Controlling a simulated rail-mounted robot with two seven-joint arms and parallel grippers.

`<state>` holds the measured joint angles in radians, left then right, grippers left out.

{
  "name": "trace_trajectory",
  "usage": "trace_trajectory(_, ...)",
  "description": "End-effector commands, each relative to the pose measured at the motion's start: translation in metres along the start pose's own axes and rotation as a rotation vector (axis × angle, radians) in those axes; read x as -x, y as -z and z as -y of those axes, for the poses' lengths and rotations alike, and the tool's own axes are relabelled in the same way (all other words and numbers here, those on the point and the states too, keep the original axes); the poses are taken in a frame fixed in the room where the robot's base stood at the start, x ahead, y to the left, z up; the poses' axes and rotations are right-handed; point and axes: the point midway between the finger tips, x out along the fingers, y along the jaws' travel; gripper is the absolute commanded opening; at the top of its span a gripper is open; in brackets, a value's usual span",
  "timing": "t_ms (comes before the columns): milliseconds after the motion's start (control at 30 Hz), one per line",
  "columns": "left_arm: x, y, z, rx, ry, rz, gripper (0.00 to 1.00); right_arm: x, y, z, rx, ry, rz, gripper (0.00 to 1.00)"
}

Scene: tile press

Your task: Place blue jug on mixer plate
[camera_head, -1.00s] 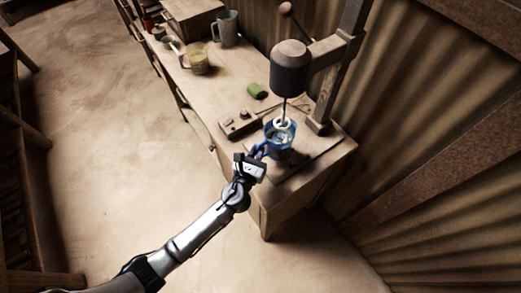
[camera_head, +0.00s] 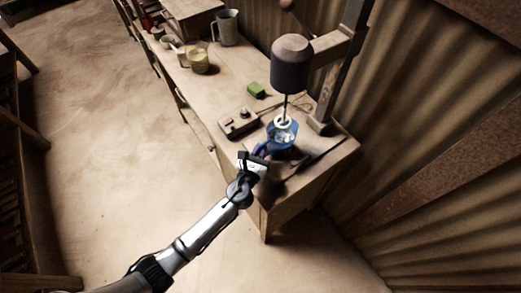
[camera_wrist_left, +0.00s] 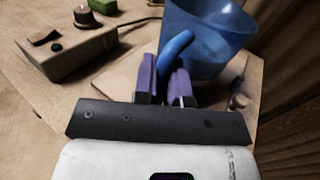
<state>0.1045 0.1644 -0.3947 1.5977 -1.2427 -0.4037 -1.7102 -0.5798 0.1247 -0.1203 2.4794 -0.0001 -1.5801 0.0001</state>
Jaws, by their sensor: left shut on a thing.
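The blue jug (camera_head: 283,137) is under the mixer head (camera_head: 291,64) at the near end of the bench, with the mixer's rod and white whisk reaching into its mouth. It looks upright, and it also shows in the left wrist view (camera_wrist_left: 208,35). My left gripper (camera_head: 262,156) is shut on the jug's handle, with its purple fingers (camera_wrist_left: 163,78) on either side of the handle. The mixer plate (camera_wrist_left: 125,75) shows partly beneath the jug. I cannot tell whether the jug's base touches it. My right gripper is not in view.
A control box with a knob (camera_head: 238,122) stands left of the jug. A green block (camera_head: 256,89) lies behind it. A jug of yellowish stuff (camera_head: 196,58) and a grey jug (camera_head: 226,28) stand farther back. The mixer's post (camera_head: 333,85) rises at the right.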

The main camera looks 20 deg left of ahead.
Motion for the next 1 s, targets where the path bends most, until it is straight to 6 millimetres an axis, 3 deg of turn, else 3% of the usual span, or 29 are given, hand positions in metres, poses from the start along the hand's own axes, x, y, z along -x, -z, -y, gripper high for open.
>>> trace_trajectory(133, -0.001, 0.002, 0.0, 0.0, 0.0, 0.004, 0.0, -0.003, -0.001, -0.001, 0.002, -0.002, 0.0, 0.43)
trace_trajectory(167, 0.0, 0.003, 0.0, -0.001, 0.0, 0.0, 0.15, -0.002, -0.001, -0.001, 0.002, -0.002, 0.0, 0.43)
trace_trajectory(400, 0.0, 0.002, 0.0, 0.0, 0.0, 0.0, 0.37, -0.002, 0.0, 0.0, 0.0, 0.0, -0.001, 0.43)
trace_trajectory(733, 0.002, -0.001, 0.0, 0.0, 0.0, -0.001, 0.37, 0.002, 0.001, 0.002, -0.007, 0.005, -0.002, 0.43)
trace_trajectory(1000, 0.046, 0.001, 0.0, -0.001, 0.001, -0.003, 0.37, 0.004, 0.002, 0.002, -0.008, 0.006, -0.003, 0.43)
